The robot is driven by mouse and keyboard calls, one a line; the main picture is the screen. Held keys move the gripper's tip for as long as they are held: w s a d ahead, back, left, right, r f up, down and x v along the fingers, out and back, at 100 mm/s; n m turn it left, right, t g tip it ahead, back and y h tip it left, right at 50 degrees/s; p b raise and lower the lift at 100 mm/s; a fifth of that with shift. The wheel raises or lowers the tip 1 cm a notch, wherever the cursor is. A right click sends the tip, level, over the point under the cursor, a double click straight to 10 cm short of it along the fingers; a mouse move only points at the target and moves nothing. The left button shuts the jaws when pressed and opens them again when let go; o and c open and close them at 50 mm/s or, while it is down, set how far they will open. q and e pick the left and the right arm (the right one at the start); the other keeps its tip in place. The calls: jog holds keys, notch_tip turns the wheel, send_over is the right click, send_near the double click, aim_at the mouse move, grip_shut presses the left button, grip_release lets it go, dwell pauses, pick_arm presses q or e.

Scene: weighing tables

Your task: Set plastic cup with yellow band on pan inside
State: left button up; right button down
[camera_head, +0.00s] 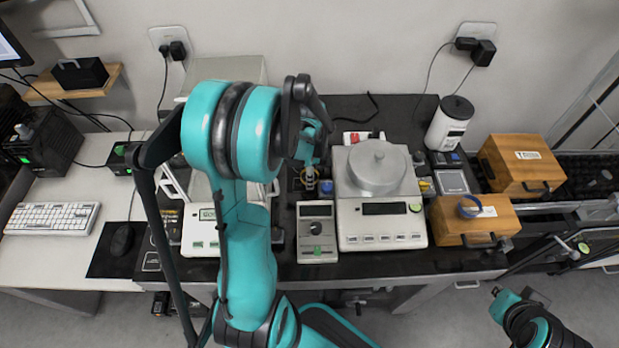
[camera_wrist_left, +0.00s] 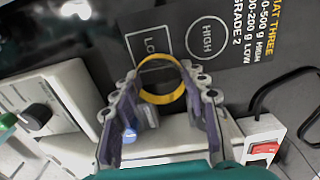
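My left gripper (camera_wrist_left: 161,76) has a finger against each side of the band. In the head view this gripper (camera_head: 310,180) is small and partly hidden by my left arm. I cannot tell whether the cup touches the mat. A white balance (camera_head: 200,240) at left is mostly covered by my arm; no pan shows inside it. My right gripper (camera_head: 516,294) is at the lower right, empty, its fingers unclear.
A larger balance (camera_head: 382,228) with a round metal cover (camera_head: 377,168) stands right of the cup. A small grey device (camera_head: 317,240) stands in front. A power strip (camera_wrist_left: 265,148) with a red switch lies nearby. Wooden boxes (camera_head: 520,165) and a white canister (camera_head: 449,125) are at right.

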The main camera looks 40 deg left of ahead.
pick_arm(q)
notch_tip(320, 180, up, 10)
jog(key=p, duration=0.4)
